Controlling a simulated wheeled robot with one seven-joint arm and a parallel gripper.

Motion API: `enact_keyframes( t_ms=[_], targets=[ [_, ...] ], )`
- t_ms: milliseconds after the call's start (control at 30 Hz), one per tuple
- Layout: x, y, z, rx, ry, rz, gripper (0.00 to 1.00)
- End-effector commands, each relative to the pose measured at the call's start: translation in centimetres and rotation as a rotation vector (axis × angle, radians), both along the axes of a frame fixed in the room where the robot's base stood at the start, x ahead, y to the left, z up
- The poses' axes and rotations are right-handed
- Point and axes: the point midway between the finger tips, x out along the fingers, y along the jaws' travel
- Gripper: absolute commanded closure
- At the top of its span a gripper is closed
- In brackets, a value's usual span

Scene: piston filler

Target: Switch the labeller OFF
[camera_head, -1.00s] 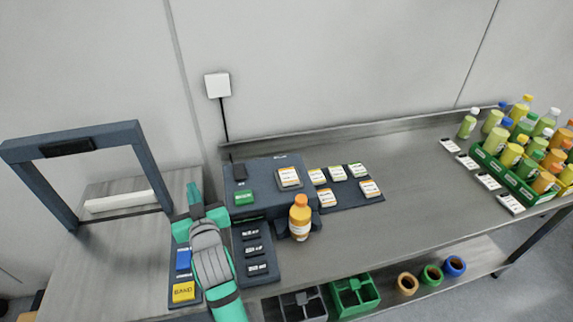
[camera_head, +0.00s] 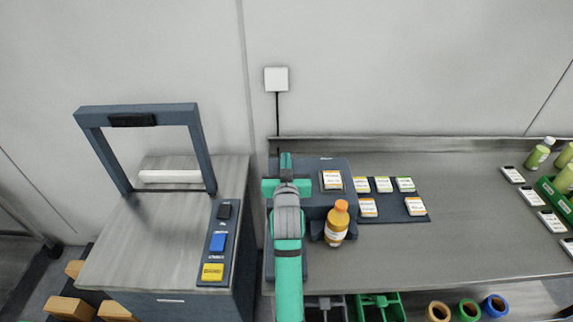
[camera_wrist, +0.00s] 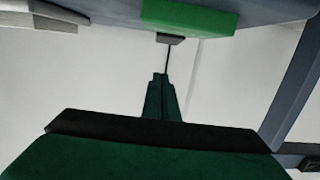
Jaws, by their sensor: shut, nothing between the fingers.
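The fingertips (camera_wrist: 160,80) appear just below that dark block. I cannot tell whether they touch.
A dark frame (camera_head: 203,150) stands on the left, with a panel (camera_head: 213,263) carrying black, blue and yellow controls. Label cards lie on a dark mat (camera_head: 388,210) right of the labeller. A white wall box (camera_head: 276,79) is behind.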

Motion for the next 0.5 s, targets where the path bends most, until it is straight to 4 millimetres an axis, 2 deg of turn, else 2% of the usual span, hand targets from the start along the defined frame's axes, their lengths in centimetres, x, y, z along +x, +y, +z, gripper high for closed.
enact_keyframes(
  t_ms=[133,200,300,500],
  targets=[
    [2.7,-0.1,-0.3,0.000,0.000,-0.001,1.00],
    [2.7,0.0,-1.8,0.001,0.005,-0.001,1.00],
    [2.8,-0.1,-2.9,0.001,0.002,-0.001,1.00],
    [2.9,-0.7,-4.1,0.001,0.000,-0.008,1.00]
  ],
)
